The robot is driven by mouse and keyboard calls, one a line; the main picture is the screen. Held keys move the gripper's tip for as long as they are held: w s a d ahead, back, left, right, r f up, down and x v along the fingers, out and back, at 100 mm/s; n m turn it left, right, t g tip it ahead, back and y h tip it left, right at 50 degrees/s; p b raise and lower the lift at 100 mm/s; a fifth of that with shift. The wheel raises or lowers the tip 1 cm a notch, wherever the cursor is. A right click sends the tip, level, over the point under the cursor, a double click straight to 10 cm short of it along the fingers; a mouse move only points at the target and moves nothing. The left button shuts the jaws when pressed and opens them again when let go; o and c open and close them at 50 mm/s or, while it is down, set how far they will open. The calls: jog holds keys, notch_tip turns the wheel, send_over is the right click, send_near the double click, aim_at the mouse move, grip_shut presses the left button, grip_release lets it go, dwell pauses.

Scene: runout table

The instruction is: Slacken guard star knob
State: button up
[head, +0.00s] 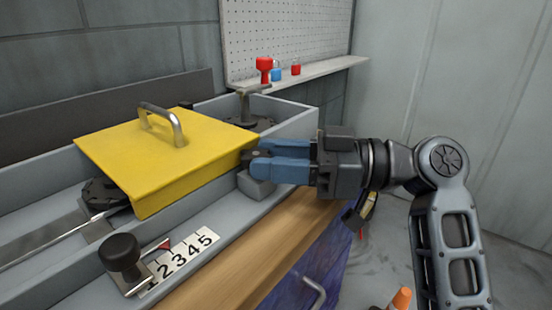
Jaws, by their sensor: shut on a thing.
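The yellow guard (165,155) with a grey bar handle (163,122) sits over the grey trough. My gripper (256,163) reaches in from the right, with its two blue fingers at the guard's right corner. It is shut on a small dark part there, which looks like the star knob (249,156). The fingers hide most of this knob, so its turn and its fit against the guard cannot be made out.
A black knob (122,251) with a red pointer stands by a number scale (183,261) at the front. A grey block (256,187) is just below my fingers. A shelf (310,72) runs along the back.

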jog(key=o, duration=1.1)
jog(key=shift+c, duration=0.2)
jog(key=shift+r+t, duration=0.2)
jog(key=shift+t, duration=0.2)
jog(key=m+t+p, duration=0.2)
jog(key=p, duration=0.1)
jog(key=shift+s+a+r+h, duration=0.1)
jog(key=shift+s+h, duration=0.1)
jog(key=shift+h, duration=0.1)
jog(key=m+t+h+p, duration=0.1)
jog(key=t+p, duration=0.1)
jog(key=m+t+h+p, duration=0.1)
jog(key=m+t+p, duration=0.1)
jog(key=t+p, duration=0.1)
jog(key=shift+s+a, duration=0.15)
jog(key=shift+s, duration=0.25)
jog(key=m+t+h+p, duration=0.1)
jog(key=p, duration=0.2)
jog(key=m+t+h+p, duration=0.1)
jog(key=p, duration=0.2)
jog(key=m+t+h+p, duration=0.1)
jog(key=t+p, duration=0.1)
jog(key=p, duration=0.1)
jog(key=shift+s+a+m+h+p, duration=0.25)
jog(key=shift+s+m+h+p, duration=0.05)
jog(key=shift+m+h+p, duration=0.1)
jog(key=shift+m+t+h+p, duration=0.3)
jog(key=shift+t+h+p, duration=0.1)
jog(key=shift+p, duration=0.45)
